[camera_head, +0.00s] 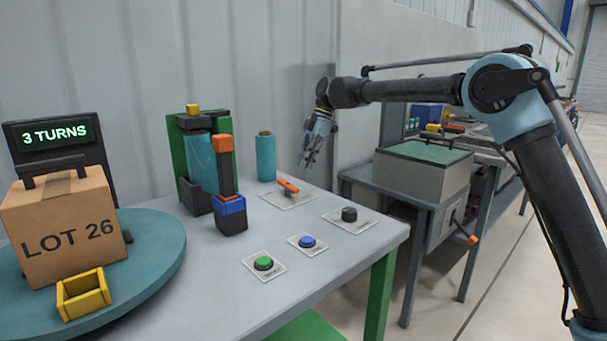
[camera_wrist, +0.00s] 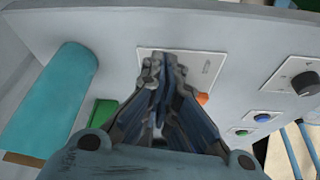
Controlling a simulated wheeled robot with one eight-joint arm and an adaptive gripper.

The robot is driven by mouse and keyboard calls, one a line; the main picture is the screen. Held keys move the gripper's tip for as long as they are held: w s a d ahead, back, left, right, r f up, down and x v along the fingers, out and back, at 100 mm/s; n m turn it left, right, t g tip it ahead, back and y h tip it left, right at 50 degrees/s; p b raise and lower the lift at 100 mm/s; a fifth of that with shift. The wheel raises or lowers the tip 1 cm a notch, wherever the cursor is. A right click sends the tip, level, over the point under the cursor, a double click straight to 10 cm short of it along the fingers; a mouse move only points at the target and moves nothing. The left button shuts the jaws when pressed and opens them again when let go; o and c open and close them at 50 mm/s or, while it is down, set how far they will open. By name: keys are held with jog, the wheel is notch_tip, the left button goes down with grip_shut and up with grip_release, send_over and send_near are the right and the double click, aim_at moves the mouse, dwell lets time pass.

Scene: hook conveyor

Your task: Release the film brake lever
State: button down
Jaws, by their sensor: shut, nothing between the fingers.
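The brake lever (camera_head: 288,186) is a small orange handle on a pale plate (camera_head: 301,197) on the grey table. In the wrist view only its orange tip (camera_wrist: 202,98) shows, just right of my fingers; the rest is hidden behind them. My gripper (camera_head: 308,164) is shut and empty. It points down above the table, a little above and to the right of the lever in the head view. In the wrist view the fingertips (camera_wrist: 164,62) overlap the plate (camera_wrist: 209,66). I cannot tell whether they touch the lever.
A teal film roll (camera_head: 266,160) stands left of my gripper. The film unit (camera_head: 196,165) is farther left. A green button (camera_head: 263,263), blue button (camera_head: 307,241) and black knob (camera_head: 349,214) lie in front. A box (camera_head: 65,225) and yellow part (camera_head: 83,295) sit on the turntable (camera_head: 160,245).

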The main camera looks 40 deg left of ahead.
jog(key=v, duration=0.5)
jog(key=shift+w+r, duration=0.2)
jog(key=shift+w, duration=0.05)
